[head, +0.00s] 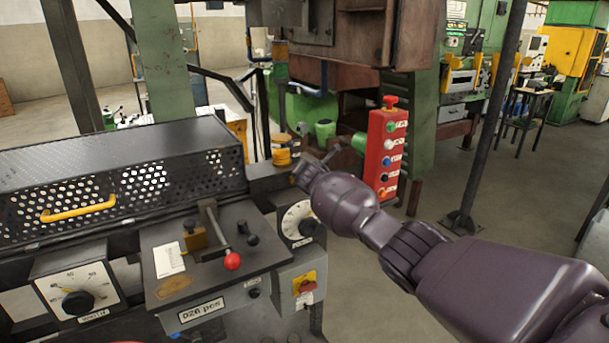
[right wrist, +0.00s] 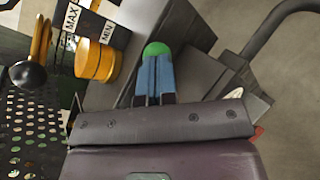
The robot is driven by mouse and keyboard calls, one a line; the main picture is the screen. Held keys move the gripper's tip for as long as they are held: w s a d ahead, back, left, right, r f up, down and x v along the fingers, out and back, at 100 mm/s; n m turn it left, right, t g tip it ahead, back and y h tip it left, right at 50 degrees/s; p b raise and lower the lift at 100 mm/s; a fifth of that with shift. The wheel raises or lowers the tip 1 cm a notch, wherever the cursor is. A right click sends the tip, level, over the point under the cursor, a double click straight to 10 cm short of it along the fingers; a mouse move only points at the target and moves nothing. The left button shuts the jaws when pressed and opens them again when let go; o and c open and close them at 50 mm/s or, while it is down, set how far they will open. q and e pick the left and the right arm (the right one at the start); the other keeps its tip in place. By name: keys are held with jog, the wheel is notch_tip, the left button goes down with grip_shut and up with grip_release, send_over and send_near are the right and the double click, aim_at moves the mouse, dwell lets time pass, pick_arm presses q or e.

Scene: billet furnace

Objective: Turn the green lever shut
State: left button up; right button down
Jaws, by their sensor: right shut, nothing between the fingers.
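In the head view a green-ended lever (head: 357,143) with a thin dark shank sticks out just left of the red button box. A second green knob-like part (head: 325,130) stands just left of it. My right gripper (head: 301,172) reaches in from the right, left of and below the green lever end; its fingers are small there. In the right wrist view my right gripper (right wrist: 153,82) is shut and empty, its fingers side by side. A rounded green end (right wrist: 156,49) shows right at the fingertips, partly hidden by them; whether they touch is unclear. My left gripper is not in view.
A red button box (head: 382,155) hangs right of the lever. A yellow cylinder (right wrist: 95,60) stands left of the fingers, beside MAX and MIN labels. A perforated black guard (head: 120,190) and a red-knobbed lever (head: 232,261) are on the left.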

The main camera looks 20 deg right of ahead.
jog(key=shift+d+f, duration=0.15)
jog(key=shift+d, duration=0.05)
jog(key=shift+w+d+f, duration=0.15)
jog(key=shift+d+f, duration=0.15)
jog(key=shift+f, duration=0.5)
dwell(0.4)
jog(key=shift+a+r+p, duration=0.2)
jog(key=shift+a+p, duration=0.3)
jog(key=shift+a, duration=0.25)
